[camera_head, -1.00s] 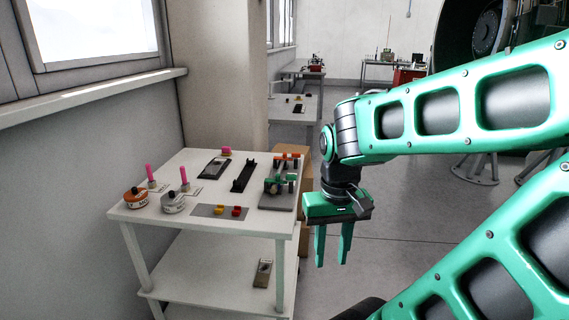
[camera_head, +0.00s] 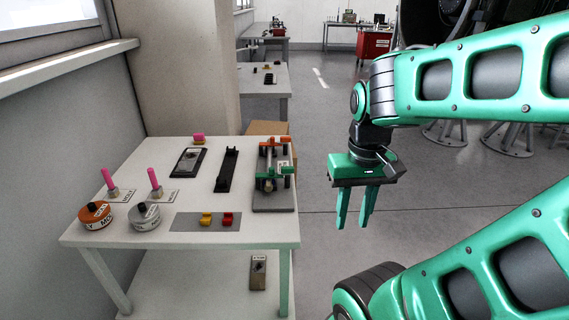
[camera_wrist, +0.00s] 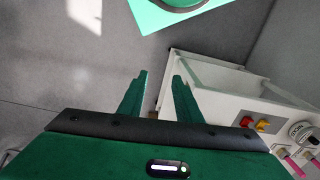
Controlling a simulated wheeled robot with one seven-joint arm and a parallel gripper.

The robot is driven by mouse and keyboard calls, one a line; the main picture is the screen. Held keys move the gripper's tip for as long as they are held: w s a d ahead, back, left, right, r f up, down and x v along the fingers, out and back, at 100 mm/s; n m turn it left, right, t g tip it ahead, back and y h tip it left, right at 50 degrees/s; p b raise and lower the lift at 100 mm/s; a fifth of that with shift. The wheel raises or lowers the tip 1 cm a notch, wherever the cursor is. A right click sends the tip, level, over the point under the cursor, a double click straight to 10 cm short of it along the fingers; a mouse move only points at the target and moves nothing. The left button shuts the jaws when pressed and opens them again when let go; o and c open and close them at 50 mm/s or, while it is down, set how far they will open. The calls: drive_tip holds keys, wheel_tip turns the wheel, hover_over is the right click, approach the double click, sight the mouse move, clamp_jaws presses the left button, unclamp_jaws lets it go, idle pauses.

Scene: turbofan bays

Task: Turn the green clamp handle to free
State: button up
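The green clamp handle (camera_head: 272,173) is on a clamp fixture with a grey base (camera_head: 273,200) at the right side of the white table. An orange handle (camera_head: 274,142) sits behind it on the same fixture. My gripper (camera_head: 355,222) hangs to the right of the table, beyond its edge, apart from the clamp. Its fingers point down, spread with an empty gap. In the wrist view my gripper (camera_wrist: 160,75) also shows open fingers over the floor. The clamp does not show in the wrist view.
The white table (camera_head: 110,240) also holds a black bracket (camera_head: 227,170), pink pegs (camera_head: 155,178), orange (camera_head: 95,214) and grey (camera_head: 145,216) round tins, and a plate with yellow and red knobs (camera_head: 217,219). A cardboard box (camera_head: 265,128) stands behind.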

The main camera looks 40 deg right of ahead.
drive_tip(key=w+d+r+n, duration=0.1)
drive_tip(key=w+r+n, duration=0.25)
drive_tip(key=w, duration=0.35)
drive_tip(key=w+d+r+n, duration=0.2)
drive_tip(key=w+n, duration=0.2)
drive_tip(key=w, duration=0.3)
wheel_tip(320, 180, up, 2)
drive_tip(key=n, duration=1)
hover_over(287, 167)
wheel_tip(287, 167, down, 10)
drive_tip(key=shift+f, duration=0.1)
clamp_jaws()
